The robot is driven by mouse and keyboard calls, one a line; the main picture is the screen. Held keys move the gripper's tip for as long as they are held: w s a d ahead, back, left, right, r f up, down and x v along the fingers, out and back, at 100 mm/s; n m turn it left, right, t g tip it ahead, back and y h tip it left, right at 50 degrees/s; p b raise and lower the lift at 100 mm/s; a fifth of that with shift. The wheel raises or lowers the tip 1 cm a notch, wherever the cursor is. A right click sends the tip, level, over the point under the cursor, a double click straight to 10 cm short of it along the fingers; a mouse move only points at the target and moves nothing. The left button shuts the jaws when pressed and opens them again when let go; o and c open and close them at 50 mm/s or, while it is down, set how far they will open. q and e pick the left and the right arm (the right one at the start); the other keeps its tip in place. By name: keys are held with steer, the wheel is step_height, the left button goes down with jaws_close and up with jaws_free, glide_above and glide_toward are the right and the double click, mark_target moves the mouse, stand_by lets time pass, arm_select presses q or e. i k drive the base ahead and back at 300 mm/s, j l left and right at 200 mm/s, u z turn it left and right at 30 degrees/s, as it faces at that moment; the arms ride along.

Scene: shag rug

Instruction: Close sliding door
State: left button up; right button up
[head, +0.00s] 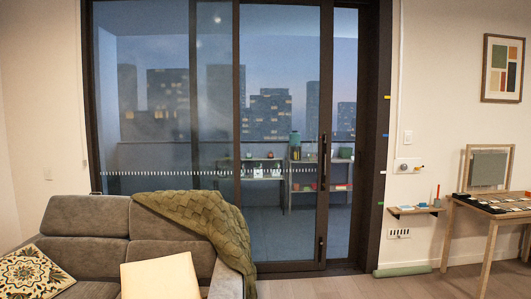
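The sliding door (327,95) is a tall glass panel in a dark frame, in the middle of the head view. A long dark vertical handle (323,162) is on its right stile, and another dark handle (320,249) sits lower down. Between this stile and the dark right jamb (373,140) there is a narrow upright strip where the balcony shows. The door stands partly open there, short of the jamb. More glass panels (165,90) are to the left. Neither of my grippers is in view.
A grey sofa (85,252) with a green knitted throw (200,215) stands in front of the left glass. A rolled green mat (402,270) lies by the right wall. A wooden table (492,207) and small wall shelf (414,210) are at right. Floor before the door looks clear.

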mark_target(327, 12)
steer(key=i+z, duration=0.25)
steer(key=z, duration=0.2)
steer(key=i+l, duration=0.1)
steer(key=i, duration=4.4)
steer(key=l+z, duration=0.05)
steer(key=l, duration=0.1)
